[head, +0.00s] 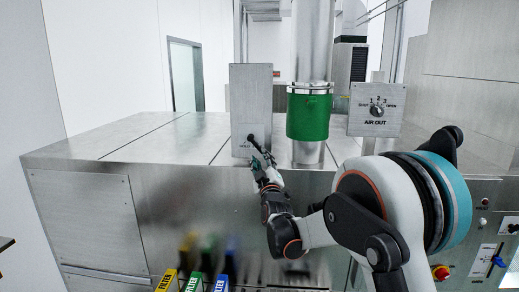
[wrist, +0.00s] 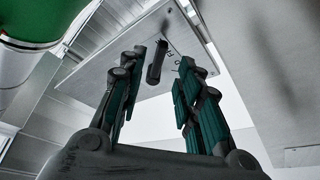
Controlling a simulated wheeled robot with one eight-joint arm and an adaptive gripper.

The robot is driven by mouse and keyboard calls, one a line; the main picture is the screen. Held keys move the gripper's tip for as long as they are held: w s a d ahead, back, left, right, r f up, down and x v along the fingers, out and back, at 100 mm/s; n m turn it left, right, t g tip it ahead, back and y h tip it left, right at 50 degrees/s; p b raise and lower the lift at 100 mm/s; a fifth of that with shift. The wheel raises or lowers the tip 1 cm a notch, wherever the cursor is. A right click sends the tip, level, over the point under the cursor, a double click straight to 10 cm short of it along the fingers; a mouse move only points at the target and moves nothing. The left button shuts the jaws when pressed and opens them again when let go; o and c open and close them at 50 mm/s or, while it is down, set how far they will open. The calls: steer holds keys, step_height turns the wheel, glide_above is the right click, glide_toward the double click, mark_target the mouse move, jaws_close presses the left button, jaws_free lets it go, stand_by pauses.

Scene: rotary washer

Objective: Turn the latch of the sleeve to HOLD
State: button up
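The green sleeve (head: 308,116) sits around the vertical metal pipe, and its green edge shows at the upper left of the wrist view (wrist: 40,20). Left of it stands an upright metal plate (head: 251,95) with the black latch (head: 250,138) near its lower part. In the wrist view the latch (wrist: 156,62) is a dark bar on the plate (wrist: 120,65), with partly hidden lettering to its right. My gripper (head: 262,161) is just below the latch. In the wrist view its fingers (wrist: 160,68) are apart, with the latch between their tips; I cannot tell whether they touch it.
An AIR OUT panel (head: 375,109) with a knob stands right of the pipe. Yellow, green and blue labelled handles (head: 194,282) are at the front bottom. The flat metal top (head: 120,140) to the left is clear.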

mark_target(259, 150)
steer(key=p+x, duration=0.1)
steer(key=x, duration=0.4)
steer(key=shift+w+r, duration=0.15)
steer(key=shift+w, duration=0.15)
steer(key=shift+c, duration=0.3)
jaws_close()
